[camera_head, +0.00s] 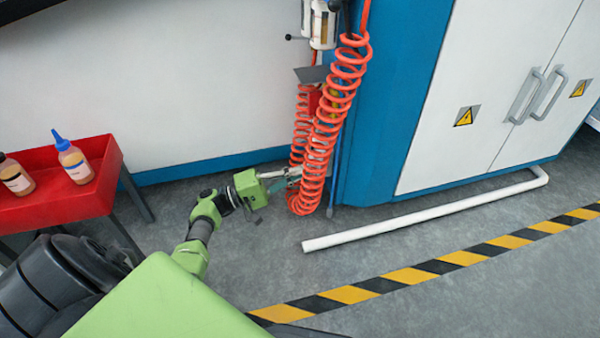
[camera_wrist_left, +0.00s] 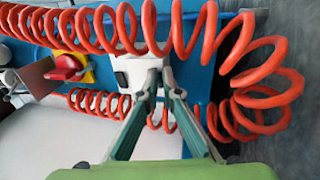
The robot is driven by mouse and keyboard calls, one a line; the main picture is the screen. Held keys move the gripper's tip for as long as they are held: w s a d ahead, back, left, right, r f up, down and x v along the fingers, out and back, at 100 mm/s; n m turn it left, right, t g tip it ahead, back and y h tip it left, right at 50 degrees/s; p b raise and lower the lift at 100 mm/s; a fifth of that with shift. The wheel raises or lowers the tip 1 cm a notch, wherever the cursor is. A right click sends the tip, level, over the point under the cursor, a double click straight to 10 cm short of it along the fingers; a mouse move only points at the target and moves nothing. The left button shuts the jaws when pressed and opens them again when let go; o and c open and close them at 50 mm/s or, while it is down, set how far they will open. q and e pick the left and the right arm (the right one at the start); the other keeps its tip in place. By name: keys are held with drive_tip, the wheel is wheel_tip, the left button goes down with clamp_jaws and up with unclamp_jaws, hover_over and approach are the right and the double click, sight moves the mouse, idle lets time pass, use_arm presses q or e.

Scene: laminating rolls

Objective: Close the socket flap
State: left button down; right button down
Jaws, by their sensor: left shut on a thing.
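The white socket (camera_wrist_left: 126,70) is fixed low on the blue cabinet side, partly hidden by my fingers and an orange coil in the left wrist view. My left gripper (camera_wrist_left: 158,82) has its fingertips together at the right part of this socket, shut on what looks like its flap. The flap's edges and angle are hard to make out. In the head view, my left gripper (camera_head: 291,174) reaches in low behind the orange coiled hose, which hides the socket. My right gripper is in neither view.
Orange coiled hoses (camera_head: 340,85) hang close around my left gripper. A red and yellow switch (camera_wrist_left: 68,66) sits beside the socket. A red table (camera_head: 60,195) with bottles stands left. A white pipe (camera_head: 420,212) lies on the floor, which is otherwise mostly clear.

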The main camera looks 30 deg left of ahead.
use_arm(q)
drive_tip(key=shift+d+f, duration=0.1)
drive_tip(key=c, duration=2.2)
unclamp_jaws()
drive_tip(key=shift+c, duration=0.2)
drive_tip(key=v, duration=1.2)
